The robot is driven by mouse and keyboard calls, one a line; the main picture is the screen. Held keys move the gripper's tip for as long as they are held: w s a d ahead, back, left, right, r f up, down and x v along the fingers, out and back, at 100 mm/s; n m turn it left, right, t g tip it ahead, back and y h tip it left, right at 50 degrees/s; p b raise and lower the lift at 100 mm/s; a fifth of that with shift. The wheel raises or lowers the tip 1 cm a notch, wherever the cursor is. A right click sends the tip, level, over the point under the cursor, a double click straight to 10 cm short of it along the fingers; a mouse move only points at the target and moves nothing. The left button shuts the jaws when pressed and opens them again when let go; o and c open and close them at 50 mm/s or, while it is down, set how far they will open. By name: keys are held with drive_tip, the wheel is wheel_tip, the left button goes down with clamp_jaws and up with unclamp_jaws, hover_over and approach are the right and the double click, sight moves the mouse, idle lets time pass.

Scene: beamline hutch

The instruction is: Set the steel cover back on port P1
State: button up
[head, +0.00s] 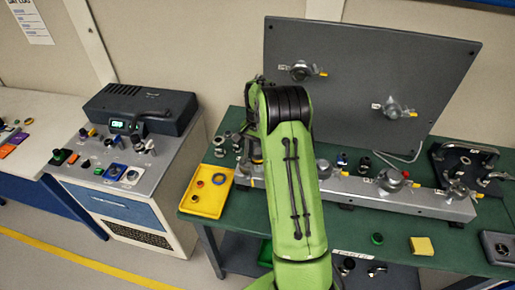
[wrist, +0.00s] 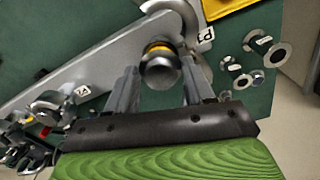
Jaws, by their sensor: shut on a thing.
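My gripper (wrist: 160,70) is shut on a dark, round-ended metal piece with an orange band, which I take for the steel cover (wrist: 160,72). It is over the end of the long grey bar (wrist: 95,65). The label P1 (wrist: 205,36) is on the bar just beyond the right finger, beside a round light metal fitting (wrist: 188,14) partly cut off by the top edge. The cover hides what lies under it, so I cannot tell whether it touches the port.
Several loose metal rings and caps (wrist: 276,54) lie on the green table right of the bar. A yellow tray (head: 207,192) sits left of my arm. A grey panel (head: 365,80) stands behind the bar. A yellow block (head: 421,246) lies on the front right.

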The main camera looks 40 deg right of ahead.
drive_tip(key=shift+f+b, duration=0.3)
drive_tip(key=shift+f, duration=0.2)
drive_tip(key=o, duration=1.1)
drive_tip(key=shift+s+r, duration=0.1)
